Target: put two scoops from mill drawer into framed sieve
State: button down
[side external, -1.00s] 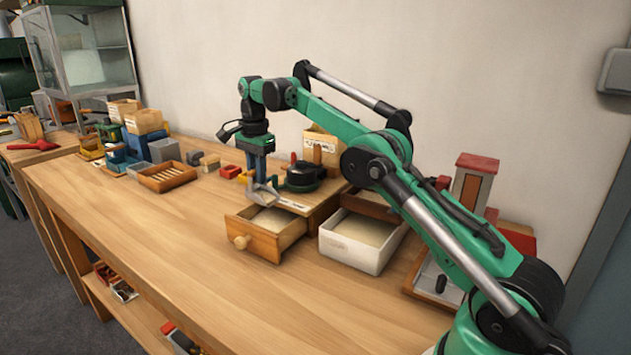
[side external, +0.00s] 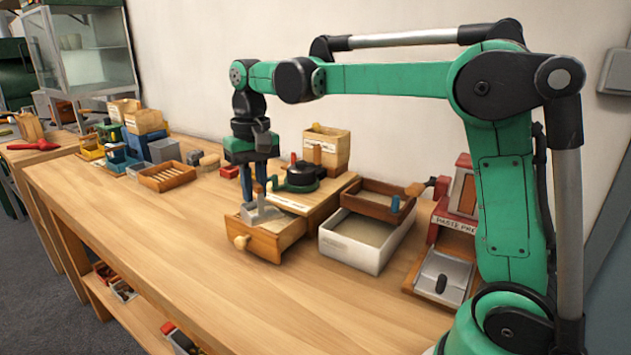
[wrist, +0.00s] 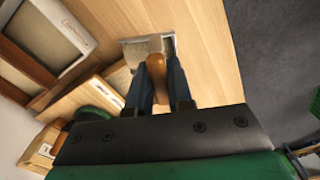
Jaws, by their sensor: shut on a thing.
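My gripper (side external: 261,180) is shut on the wooden handle of a metal scoop (side external: 262,213). In the wrist view, the brown handle (wrist: 157,68) sits between my two dark fingers, with the grey scoop pan beyond it. The scoop is at the open mill drawer (side external: 265,246), a wooden box with a round knob and pale contents. The pan hides part of the drawer, and I cannot tell how deep it sits. The framed sieve (side external: 408,213), wood-rimmed with a pale mesh, rests at the back of a white bin (side external: 350,252), right of the drawer.
The dark-topped mill (side external: 302,177) and a wooden box (side external: 327,148) stand just behind the drawer. A red paste press (side external: 450,222) stands at the right. A slatted wooden tray (side external: 167,178) lies to the left. The front of the bench (side external: 150,245) is clear.

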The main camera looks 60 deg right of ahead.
jog(key=s+d+m+h, duration=0.1)
jog(key=s+d+m, duration=0.4)
jog(key=d+m, duration=0.85)
jog(key=s+d+m, duration=0.4)
jog(key=d+m, duration=0.7)
jog(key=d, duration=0.5)
jog(key=s+a+f+t+h, duration=0.1)
jog(key=s+a+t+h, duration=0.2)
jog(key=t+h, duration=0.3)
jog(key=shift+s+a+f+h, duration=0.35)
jog(key=shift+s+a+h, duration=0.05)
jog(key=shift+a, duration=0.35)
jog(key=shift+n, duration=0.25)
jog(key=shift+w+d+r+g+y, duration=0.2)
jog(key=shift+w+d+g+y, duration=0.45)
jog(key=shift+g+y, duration=0.4)
jog(key=shift+w+d+r+g+y, duration=0.25)
jog(key=shift+w+d+g+y, duration=0.3)
jog(key=shift+d+g+y, duration=0.45)
jog(key=shift+w+d+r+g+y, duration=0.2)
jog(key=shift+w+d+g+y, duration=0.45)
jog(key=shift+y, duration=0.6)
jog(key=shift+a, duration=0.15)
